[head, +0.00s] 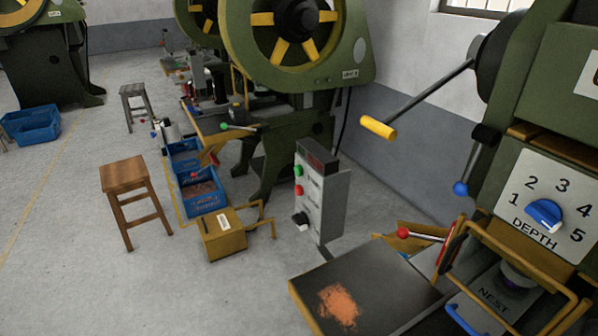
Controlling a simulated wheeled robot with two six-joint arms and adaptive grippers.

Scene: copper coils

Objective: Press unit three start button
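A grey control box (322,203) stands on a post in the middle of the view. On its left-facing side are a green button (298,171), a red button (298,190) below it, and a black knob (300,219) lower down. A dark display (318,155) is at its top. Its small labels are too small to read, so I cannot tell which unit it belongs to. The green press at right (540,100) has a label plate cut off by the picture edge. Neither of my grippers is in view.
A table (390,290) with copper-coloured grains stands in front. A yellow-handled lever (379,127) and a red-knobbed lever (404,233) stick out at right. A yellow box (222,236), blue crates (203,201) and a wooden stool (124,176) stand at left. The floor at lower left is clear.

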